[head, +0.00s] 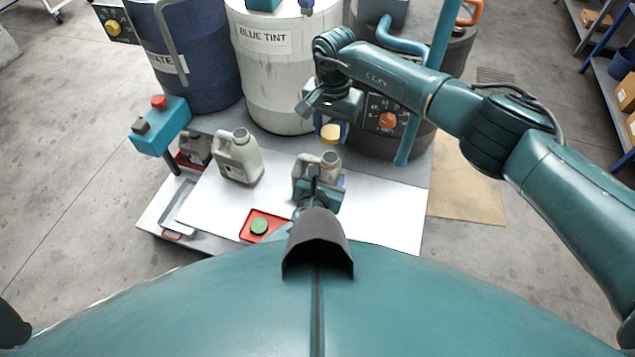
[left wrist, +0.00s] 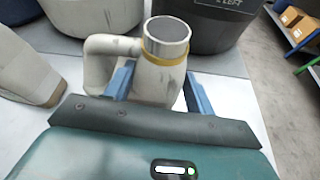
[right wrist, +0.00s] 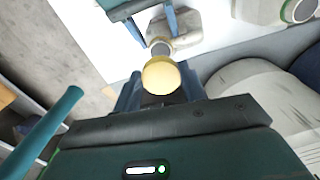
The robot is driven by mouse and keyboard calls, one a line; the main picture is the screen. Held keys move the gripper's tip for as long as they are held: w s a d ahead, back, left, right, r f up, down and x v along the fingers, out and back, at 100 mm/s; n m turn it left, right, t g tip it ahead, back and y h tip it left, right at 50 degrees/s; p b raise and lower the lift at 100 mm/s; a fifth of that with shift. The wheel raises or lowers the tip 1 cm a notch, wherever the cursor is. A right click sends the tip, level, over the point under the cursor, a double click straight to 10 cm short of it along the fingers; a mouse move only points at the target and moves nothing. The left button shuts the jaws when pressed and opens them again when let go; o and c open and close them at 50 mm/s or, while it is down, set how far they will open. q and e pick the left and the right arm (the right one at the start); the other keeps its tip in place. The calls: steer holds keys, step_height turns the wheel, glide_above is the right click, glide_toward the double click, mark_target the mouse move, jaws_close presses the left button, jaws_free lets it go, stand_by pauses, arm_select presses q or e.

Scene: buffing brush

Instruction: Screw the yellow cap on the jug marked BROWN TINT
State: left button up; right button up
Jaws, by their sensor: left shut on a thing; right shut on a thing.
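The grey-white jug (head: 303,166) stands on the white table top, its neck open and bare. Its label cannot be read. My left gripper (head: 318,188) is shut on this jug; in the left wrist view, its blue fingers flank the jug (left wrist: 158,72) below the open neck, which has a yellow ring. My right gripper (head: 333,122) is shut on the yellow cap (head: 331,132) and holds it above the neck, apart from it. In the right wrist view the cap (right wrist: 161,77) sits between the fingers, with the jug's neck (right wrist: 161,48) beyond it.
A red tray (head: 248,218) holds a green cap (head: 259,226). Large drums, including the white BLUE TINT one (head: 268,80), stand behind the table. A teal post (head: 418,120) rises at right.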

arm_select(q)
steer(key=c, duration=0.7)
steer(key=shift+c, duration=0.3)
arm_select(e)
glide_above(329, 159)
steer(key=shift+w+f, duration=0.1)
steer(key=shift+f, duration=2.45)
steer(key=shift+f, duration=0.85)
steer(key=shift+f, duration=0.6)
